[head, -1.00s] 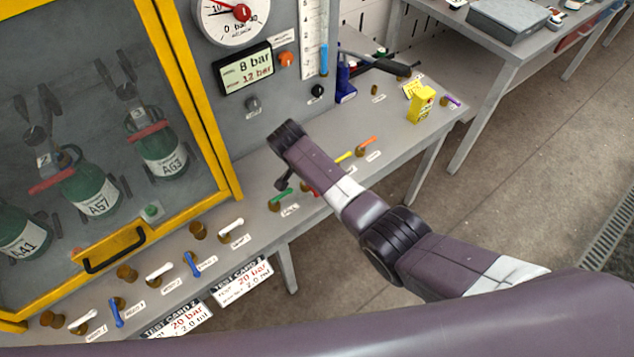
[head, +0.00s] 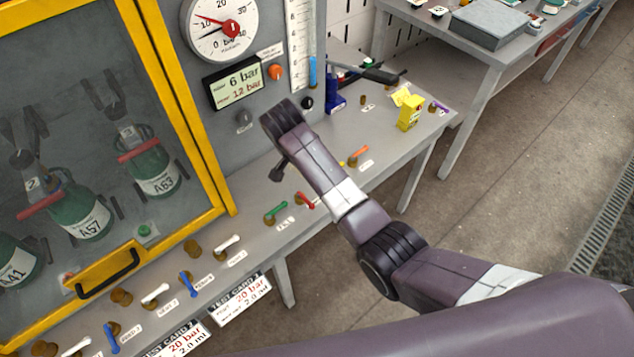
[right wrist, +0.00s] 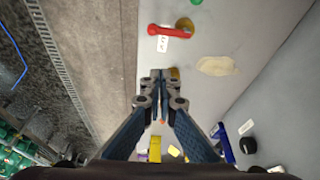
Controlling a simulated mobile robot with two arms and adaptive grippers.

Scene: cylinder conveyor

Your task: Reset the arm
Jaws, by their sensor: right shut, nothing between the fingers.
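My right arm reaches over the bench (head: 385,135) in the head view. Its gripper is mostly hidden behind the wrist, with only a small dark part (head: 277,172) showing below. In the right wrist view the right gripper (right wrist: 158,74) is shut and empty. Its fingertips appear over the grey bench, close beside a brass knob (right wrist: 175,73); I cannot tell whether they touch it. A red lever (right wrist: 168,30) lies ahead of the fingertips in that view, and shows in the head view (head: 305,201). My left gripper is not in view.
A yellow-framed cabinet (head: 190,100) holds green cylinders. The panel has a pressure dial (head: 222,28) and a display (head: 236,87) reading 6 bar over 12 bar. Several coloured levers line the bench front, including a green lever (head: 276,211). A yellow box (head: 410,113) stands farther right.

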